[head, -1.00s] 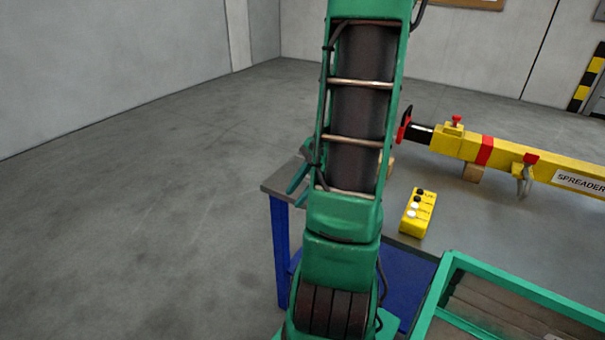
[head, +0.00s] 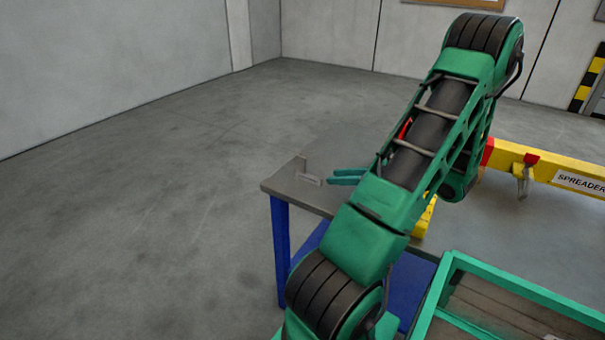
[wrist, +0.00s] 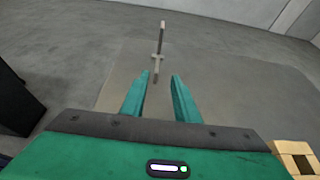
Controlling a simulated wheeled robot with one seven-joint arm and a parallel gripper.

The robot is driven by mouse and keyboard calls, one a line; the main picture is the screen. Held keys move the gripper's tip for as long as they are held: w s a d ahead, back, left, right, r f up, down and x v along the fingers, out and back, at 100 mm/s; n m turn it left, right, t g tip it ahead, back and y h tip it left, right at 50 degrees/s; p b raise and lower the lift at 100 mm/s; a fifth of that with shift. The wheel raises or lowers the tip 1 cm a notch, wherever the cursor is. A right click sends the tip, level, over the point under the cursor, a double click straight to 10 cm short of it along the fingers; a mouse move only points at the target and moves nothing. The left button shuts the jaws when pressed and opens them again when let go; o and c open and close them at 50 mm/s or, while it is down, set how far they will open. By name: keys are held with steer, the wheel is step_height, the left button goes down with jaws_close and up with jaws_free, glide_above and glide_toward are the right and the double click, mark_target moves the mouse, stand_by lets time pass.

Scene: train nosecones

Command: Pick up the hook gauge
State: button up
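The hook gauge (head: 308,180) is a small thin grey piece near the left corner of the table (head: 335,205). In the wrist view the hook gauge (wrist: 161,42) is a slim bar with a small crosspiece, ahead of and partly between the fingertips. My gripper (head: 331,177) has its teal fingers pointing left at the gauge, just to the right of it. In the wrist view my gripper (wrist: 160,76) is open, with a clear gap between the fingers and nothing gripped. I cannot tell whether a finger touches the gauge.
A yellow spreader beam (head: 565,175) lies on the right of the table. A yellow control box (head: 426,218) is mostly hidden behind my arm. A green-rimmed crate (head: 432,300) stands at front right.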

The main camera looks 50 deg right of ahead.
mark_target(318, 179)
steer(key=shift+a+f+x, duration=0.1)
steer(key=shift+a+x, duration=0.05)
steer(key=shift+x, duration=1.8)
steer(key=shift+a+f+x, duration=0.1)
steer(key=shift+a+x, duration=0.05)
steer(key=shift+x, duration=1.8)
steer(key=shift+s, duration=0.1)
steer(key=shift+c, duration=0.3)
jaws_close()
